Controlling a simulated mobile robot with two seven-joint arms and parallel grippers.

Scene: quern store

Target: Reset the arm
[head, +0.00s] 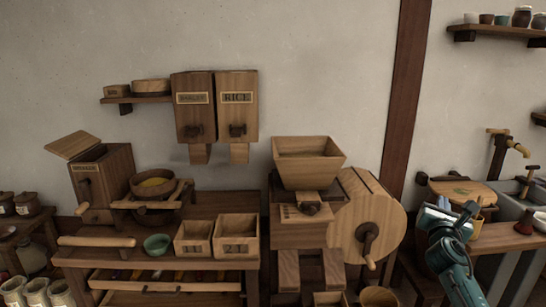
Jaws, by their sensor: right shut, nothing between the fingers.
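My right arm comes in from the lower right. My right gripper (456,214) is teal and dark, and it is shut and empty. It appears in front of the wall, between the round wooden wheel of the mill (366,218) and the sink at the right. It overlaps the view of a round wooden lid or board (462,191) behind it; I cannot tell how far apart they are. My left gripper is not in view.
A workbench (95,257) at left holds a wooden bowl (153,188), a green bowl (157,244) and two small boxes (236,236). BARLEY (194,105) and RICE (237,105) dispensers hang above. A sink (508,208) with a tap stands right.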

